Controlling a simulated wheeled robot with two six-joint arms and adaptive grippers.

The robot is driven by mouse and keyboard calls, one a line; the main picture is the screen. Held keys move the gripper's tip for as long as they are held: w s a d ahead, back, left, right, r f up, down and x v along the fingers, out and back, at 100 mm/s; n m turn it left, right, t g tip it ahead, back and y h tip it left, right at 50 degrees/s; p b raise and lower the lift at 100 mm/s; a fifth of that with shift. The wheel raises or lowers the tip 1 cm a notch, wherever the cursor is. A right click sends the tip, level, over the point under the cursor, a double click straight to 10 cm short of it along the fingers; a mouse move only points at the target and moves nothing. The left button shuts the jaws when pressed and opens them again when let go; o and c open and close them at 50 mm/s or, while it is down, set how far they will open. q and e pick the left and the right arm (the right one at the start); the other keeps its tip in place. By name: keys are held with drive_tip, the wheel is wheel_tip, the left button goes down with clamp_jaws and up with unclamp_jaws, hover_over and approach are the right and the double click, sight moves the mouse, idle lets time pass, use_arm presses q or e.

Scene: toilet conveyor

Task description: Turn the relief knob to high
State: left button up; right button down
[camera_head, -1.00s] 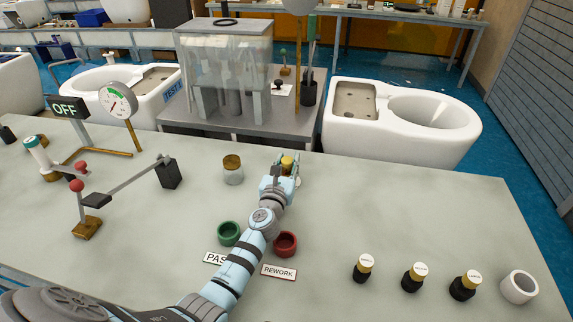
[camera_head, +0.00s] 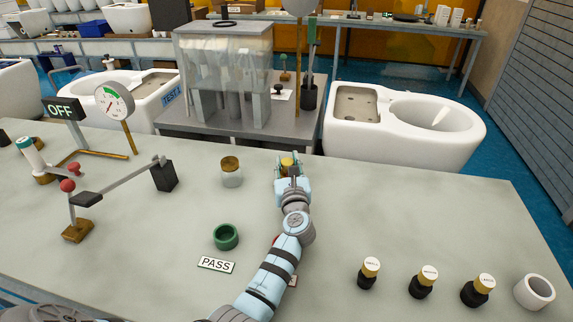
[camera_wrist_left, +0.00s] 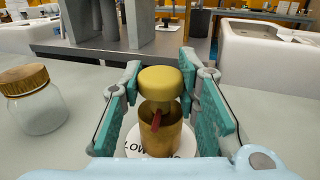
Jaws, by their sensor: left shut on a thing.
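The relief knob (camera_wrist_left: 160,83) is a gold round knob with a red pointer, on a brass post over a white dial (camera_wrist_left: 135,143). "LOW" shows at the dial's left; the lettering at its right is partly hidden. The pointer hangs toward the camera, slightly left of the middle. My left gripper (camera_wrist_left: 165,88) has its teal-padded fingers on both sides of the knob and is shut on it. In the head view the knob (camera_head: 287,163) shows between the fingers of my left gripper (camera_head: 289,167). My right gripper is not in view.
A gold-lidded jar (camera_head: 231,172) stands left of the gripper. A green cup (camera_head: 226,236) and PASS label (camera_head: 216,264) are nearer. Several dark bottles (camera_head: 421,283) stand at right.

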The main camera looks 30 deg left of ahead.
sight(288, 161)
use_arm(q)
drive_tip(key=shift+r, duration=0.1)
drive_tip(key=o, duration=1.2)
wheel_tip(288, 161, up, 10)
